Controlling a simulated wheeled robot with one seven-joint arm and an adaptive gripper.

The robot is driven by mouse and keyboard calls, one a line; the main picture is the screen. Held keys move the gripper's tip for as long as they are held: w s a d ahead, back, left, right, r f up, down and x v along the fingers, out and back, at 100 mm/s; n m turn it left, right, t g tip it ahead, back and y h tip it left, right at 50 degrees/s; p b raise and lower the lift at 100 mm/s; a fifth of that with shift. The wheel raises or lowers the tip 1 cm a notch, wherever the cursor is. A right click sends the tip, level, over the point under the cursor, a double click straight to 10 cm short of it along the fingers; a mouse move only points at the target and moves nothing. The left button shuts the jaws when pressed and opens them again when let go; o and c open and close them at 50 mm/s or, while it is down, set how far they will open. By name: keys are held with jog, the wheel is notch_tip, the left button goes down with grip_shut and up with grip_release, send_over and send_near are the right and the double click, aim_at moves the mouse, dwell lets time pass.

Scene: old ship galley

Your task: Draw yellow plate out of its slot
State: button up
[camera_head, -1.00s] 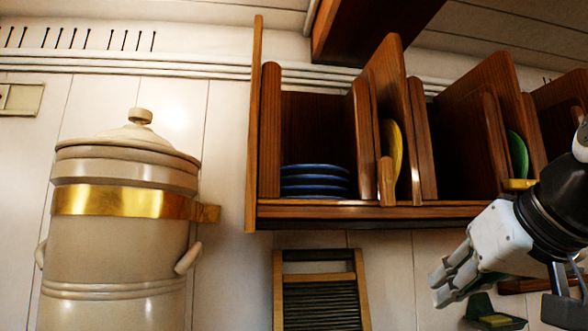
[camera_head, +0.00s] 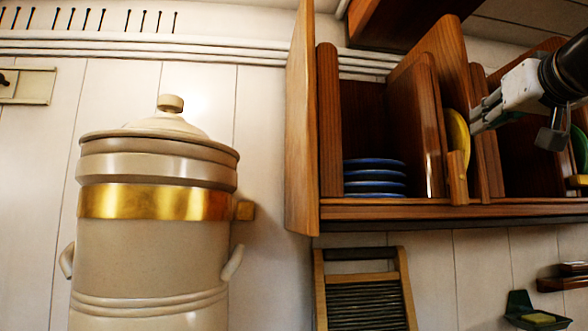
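The yellow plate (camera_head: 456,136) stands on edge in a narrow slot of the wooden rack (camera_head: 400,208). Part of it is hidden behind a short wooden post at the slot's front. My gripper (camera_head: 476,119) is just right of the plate's upper part, with its fingers pointing left towards the rim. The fingertips look very close to the plate. I cannot tell whether they touch it or how far apart they are.
Blue plates (camera_head: 374,176) lie stacked in the compartment to the left. A green plate (camera_head: 579,147) stands in a slot to the right. Tall wooden dividers flank the yellow plate. A big beige crock (camera_head: 150,250) stands at left; a washboard (camera_head: 362,290) hangs below.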

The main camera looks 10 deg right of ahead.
aim_at(464, 133)
jog(key=w, duration=0.2)
jog(key=w+d+p, duration=0.1)
jog(key=w, duration=0.5)
jog(key=shift+d, duration=0.15)
grip_shut()
jog(key=shift+r, duration=0.1)
jog(key=shift+s, duration=0.8)
jog(key=shift+s, duration=0.35)
jog(key=shift+s+r+b, duration=0.1)
jog(key=shift+s+b, duration=0.2)
jog(key=shift+s, duration=0.55)
